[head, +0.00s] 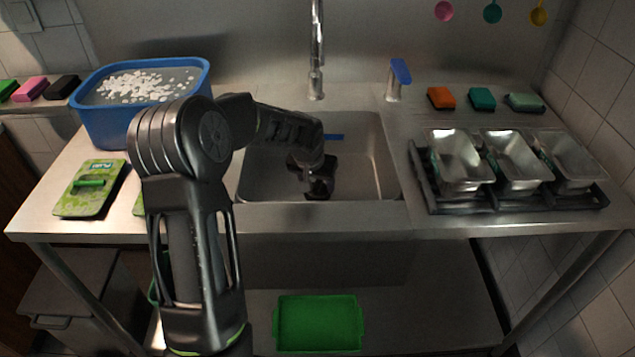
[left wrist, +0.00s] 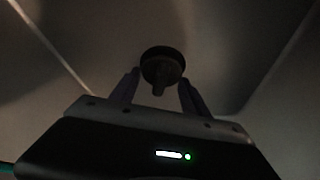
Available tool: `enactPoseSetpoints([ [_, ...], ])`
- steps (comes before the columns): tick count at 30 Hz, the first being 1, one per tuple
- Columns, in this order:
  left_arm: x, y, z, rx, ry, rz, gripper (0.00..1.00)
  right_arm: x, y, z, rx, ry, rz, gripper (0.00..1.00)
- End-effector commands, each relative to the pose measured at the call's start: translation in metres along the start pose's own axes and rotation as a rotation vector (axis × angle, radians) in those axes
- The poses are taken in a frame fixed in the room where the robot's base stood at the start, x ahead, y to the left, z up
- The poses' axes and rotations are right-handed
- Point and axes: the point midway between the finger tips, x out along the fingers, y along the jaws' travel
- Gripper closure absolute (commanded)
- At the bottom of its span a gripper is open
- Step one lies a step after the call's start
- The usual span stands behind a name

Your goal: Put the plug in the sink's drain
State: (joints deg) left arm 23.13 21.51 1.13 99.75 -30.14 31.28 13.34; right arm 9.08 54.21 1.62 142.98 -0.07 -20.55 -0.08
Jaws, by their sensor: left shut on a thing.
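The steel sink (head: 370,160) is set in the middle of the counter. My left arm reaches over its left side, and my left gripper (head: 318,188) is inside the basin, low and near the front wall. In the left wrist view, a dark round plug (left wrist: 162,64) with a short stub sits between the two fingertips, and the left gripper (left wrist: 160,88) is shut on it. In the head view I cannot make out the plug against the dark gripper. The drain is not visible in either view. My right gripper is not in view.
The tap (head: 316,50) rises behind the sink. A blue tub (head: 95,125) with white bits and a green packet (head: 92,188) are at left. Metal tins (head: 460,165) on a dark rack (head: 440,205) are at right. A green tray (head: 318,322) lies below.

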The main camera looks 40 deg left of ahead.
Motion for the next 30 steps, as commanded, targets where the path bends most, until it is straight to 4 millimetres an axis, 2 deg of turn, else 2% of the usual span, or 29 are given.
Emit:
enactPoseSetpoints([
  [30,0.0083,-0.0002,0.0040,0.000,0.001,0.000,0.85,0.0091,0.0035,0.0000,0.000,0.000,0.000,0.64],
])
